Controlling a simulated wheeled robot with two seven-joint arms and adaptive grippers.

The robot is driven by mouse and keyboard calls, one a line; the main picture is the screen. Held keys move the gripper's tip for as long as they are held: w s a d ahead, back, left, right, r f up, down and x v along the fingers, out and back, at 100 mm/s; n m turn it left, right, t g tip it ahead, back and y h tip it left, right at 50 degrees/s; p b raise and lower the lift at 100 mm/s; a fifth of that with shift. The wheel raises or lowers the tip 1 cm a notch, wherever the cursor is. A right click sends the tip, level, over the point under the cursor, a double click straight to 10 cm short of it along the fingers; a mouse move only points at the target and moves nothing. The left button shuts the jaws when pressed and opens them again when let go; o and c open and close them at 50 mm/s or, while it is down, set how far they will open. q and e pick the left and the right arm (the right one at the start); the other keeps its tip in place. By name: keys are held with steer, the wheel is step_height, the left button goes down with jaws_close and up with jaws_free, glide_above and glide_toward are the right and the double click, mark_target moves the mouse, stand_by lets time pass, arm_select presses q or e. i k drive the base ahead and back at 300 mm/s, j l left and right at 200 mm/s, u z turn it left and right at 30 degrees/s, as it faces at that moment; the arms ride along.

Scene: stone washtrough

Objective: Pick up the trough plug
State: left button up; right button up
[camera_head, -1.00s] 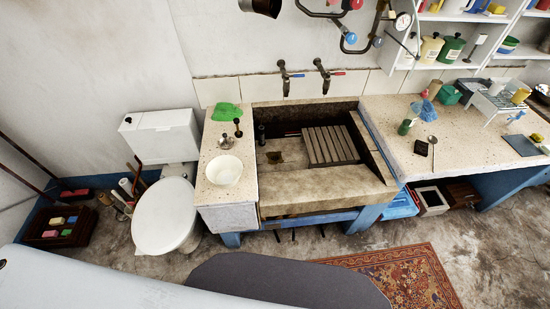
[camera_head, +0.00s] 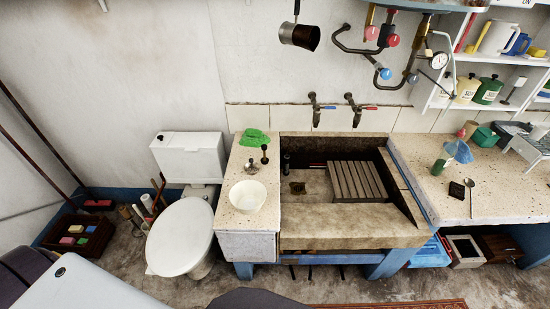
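The stone trough (camera_head: 345,241) stands against the wall under two taps, with a slatted wooden rack (camera_head: 356,181) in its right part. A dark drain spot (camera_head: 297,188) shows on its floor. A small dark upright piece (camera_head: 286,163) stands in the trough's back left corner. On the left ledge are a small black knobbed piece (camera_head: 264,154) and a metal fitting (camera_head: 251,168). I cannot tell for sure which of these small pieces is the trough plug. Neither of my grippers is in view.
A white bowl (camera_head: 247,196) and a green cloth (camera_head: 254,137) lie on the left ledge. A toilet (camera_head: 182,236) stands left of the trough. The right counter (camera_head: 455,198) holds several small items. Pipes and a hanging pot (camera_head: 299,35) are above. Floor in front is clear.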

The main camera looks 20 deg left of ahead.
mark_target(265, 160)
steer(key=k+j+z, duration=0.1)
steer(key=k+j, duration=0.2)
steer(key=j, duration=0.2)
steer(key=k+j+z, duration=0.1)
steer(key=k+j, duration=0.2)
steer(key=j, duration=0.15)
steer(key=k+j, duration=0.3)
steer(key=j, duration=0.2)
steer(key=i+l+z, duration=0.2)
steer(key=l, duration=0.1)
